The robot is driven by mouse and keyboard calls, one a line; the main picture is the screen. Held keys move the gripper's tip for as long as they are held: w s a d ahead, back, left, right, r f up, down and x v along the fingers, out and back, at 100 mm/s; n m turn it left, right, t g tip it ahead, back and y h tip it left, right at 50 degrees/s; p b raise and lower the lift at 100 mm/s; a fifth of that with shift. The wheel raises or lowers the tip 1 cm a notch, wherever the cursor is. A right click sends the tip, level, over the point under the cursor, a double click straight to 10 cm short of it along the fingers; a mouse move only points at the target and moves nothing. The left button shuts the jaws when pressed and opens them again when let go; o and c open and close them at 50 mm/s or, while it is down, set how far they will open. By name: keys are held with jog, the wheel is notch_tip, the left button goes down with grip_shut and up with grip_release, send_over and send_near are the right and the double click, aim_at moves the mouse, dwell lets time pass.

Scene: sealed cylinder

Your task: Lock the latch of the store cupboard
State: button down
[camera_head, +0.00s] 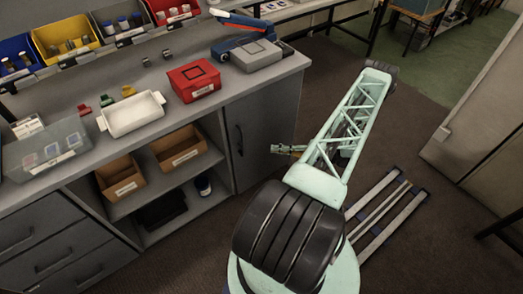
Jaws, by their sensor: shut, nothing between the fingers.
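A grey cupboard door (262,125) closes the right end of the workbench, with a dark upright handle (239,140) near its left edge. It looks shut. A tall beige cabinet (475,125) at the right edge has a small pale fitting (441,133) on its side. I cannot tell which of these is the store cupboard, and no latch position is readable. My gripper (274,149) is small in this view, shut and empty, pointing left in front of the grey door. Whether it touches the door cannot be told. My arm hides some floor.
The bench top holds a white tray (132,112), a red box (194,80) and a blue-and-grey device (252,55). Open shelves hold cardboard bins (180,146).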

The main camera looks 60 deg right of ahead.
aim_at(242, 153)
jog(key=b+x, duration=0.1)
jog(key=x, duration=0.8)
jog(key=shift+w+a, duration=0.1)
jog(key=shift+w, duration=0.1)
jog(key=shift+w+a+b, duration=0.25)
jog(key=shift+w+a, duration=0.3)
jog(key=shift+a, duration=0.35)
jog(key=shift+w+a+b, duration=0.25)
jog(key=shift+w+a, duration=0.35)
jog(key=shift+a, duration=0.3)
jog(key=shift+s+r, duration=0.1)
